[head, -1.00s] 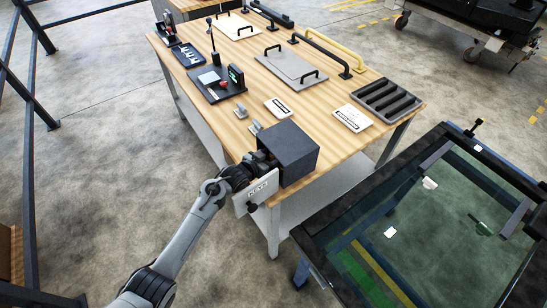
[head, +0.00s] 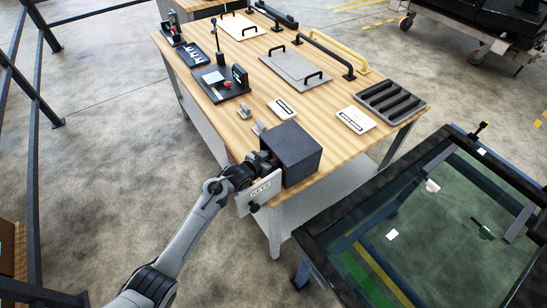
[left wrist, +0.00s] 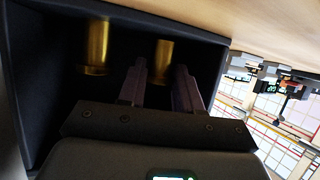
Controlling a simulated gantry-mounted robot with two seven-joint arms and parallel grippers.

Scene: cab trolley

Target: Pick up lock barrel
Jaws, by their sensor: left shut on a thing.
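A dark box (head: 292,152) stands at the near corner of the wooden table, its open door (head: 262,190) marked KEYS. My left gripper (left wrist: 160,78) reaches into the box from its open side; in the head view its fingers are hidden there. In the left wrist view two brass cylinders, apparently lock barrels, show inside the box. The other barrel (left wrist: 97,48) is to the left, apart from the fingers. My right gripper is not in view.
The table (head: 228,125) also holds small grey parts (head: 258,128), white label cards (head: 355,119), a slotted black tray (head: 391,102), a grey plate with handles (head: 297,68) and a dark device (head: 222,85). A glass-topped frame (head: 440,220) stands close on the right.

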